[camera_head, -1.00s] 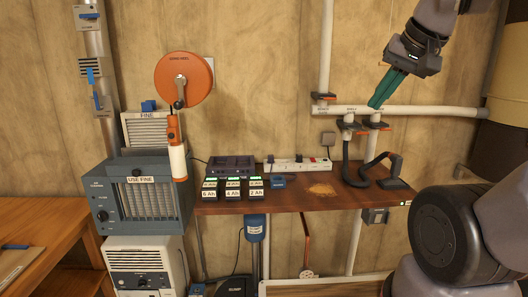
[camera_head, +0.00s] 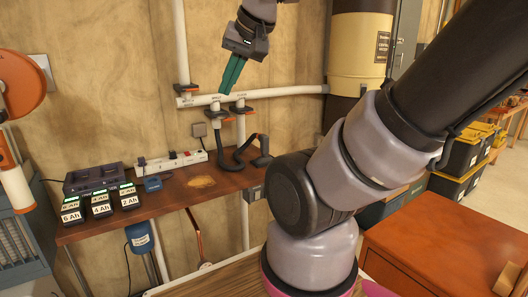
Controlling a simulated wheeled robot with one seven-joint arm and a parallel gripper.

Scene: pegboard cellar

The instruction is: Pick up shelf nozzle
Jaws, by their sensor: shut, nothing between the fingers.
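The shelf nozzle (camera_head: 262,150) appears to be the dark upright end piece of a black hose (camera_head: 221,150). It stands at the right part of the brown wooden shelf (camera_head: 220,184). The hose loops up to a valve on the white wall pipe. My gripper (camera_head: 224,91) has teal fingers, which are shut and empty. It hangs at the upper middle, above and left of the nozzle in the picture, with its tips pointing down near the pipe valves. Its depth from the wall is hard to tell.
A white pipe (camera_head: 290,92) with orange-handled valves runs along the wall. A power strip (camera_head: 172,161), a dark charger (camera_head: 94,178) and labelled batteries (camera_head: 101,205) occupy the shelf's left. An orange-brown cabinet (camera_head: 440,245) stands front right. My arm covers the middle right.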

